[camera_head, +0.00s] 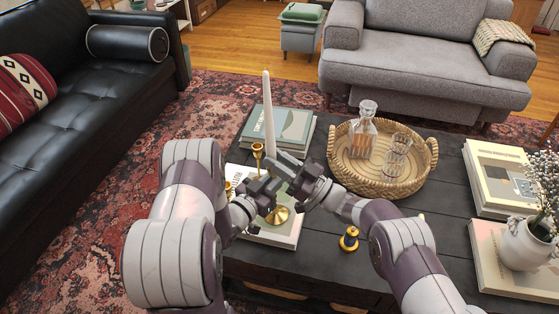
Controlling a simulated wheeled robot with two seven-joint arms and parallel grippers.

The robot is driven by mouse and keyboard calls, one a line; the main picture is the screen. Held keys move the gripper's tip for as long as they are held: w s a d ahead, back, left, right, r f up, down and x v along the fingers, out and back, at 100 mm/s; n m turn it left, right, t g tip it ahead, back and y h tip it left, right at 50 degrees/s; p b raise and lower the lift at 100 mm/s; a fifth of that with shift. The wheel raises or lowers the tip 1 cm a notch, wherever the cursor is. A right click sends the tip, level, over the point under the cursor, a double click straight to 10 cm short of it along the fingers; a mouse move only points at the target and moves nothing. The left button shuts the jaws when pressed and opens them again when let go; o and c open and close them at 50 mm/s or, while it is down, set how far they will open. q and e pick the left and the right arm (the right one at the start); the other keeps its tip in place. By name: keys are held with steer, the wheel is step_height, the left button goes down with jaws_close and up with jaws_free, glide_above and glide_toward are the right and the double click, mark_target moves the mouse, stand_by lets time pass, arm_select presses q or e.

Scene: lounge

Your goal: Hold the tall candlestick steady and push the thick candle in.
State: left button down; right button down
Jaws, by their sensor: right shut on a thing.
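A tall white candle (267,115) stands upright above the table. My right gripper (281,160) is shut at its lower end, which is hidden by the fingers. A brass candlestick shows its round base (278,215) on a book below my grippers; its stem and top are mostly hidden. My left gripper (266,188) is at the stem, just below the right one; whether its fingers are closed is hidden. Another brass candlestick (257,156) stands just behind, its cup showing left of the candle. I cannot tell whether the candle touches a cup.
A short brass and black holder (349,239) stands on the dark table (325,248) at the front. A wicker tray (340,172) with a decanter (362,130) and glasses (397,157) is behind right. Books (291,126) lie behind; a vase (524,245) stands at right.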

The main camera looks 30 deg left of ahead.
arm_select(q)
steer(key=shift+d+f, duration=0.1)
steer(key=shift+f, duration=0.05)
arm_select(e)
steer(key=shift+s+a+r, duration=0.1)
steer(key=shift+r, duration=0.2)
steer(key=shift+w+d+r, duration=0.2)
steer(key=shift+r, duration=0.25)
steer(key=shift+f, duration=0.1)
arm_select(q)
steer(key=shift+s+f, duration=0.1)
steer(key=shift+f, duration=0.05)
arm_select(e)
steer(key=shift+w+d+f, duration=0.1)
steer(key=shift+f, duration=0.95)
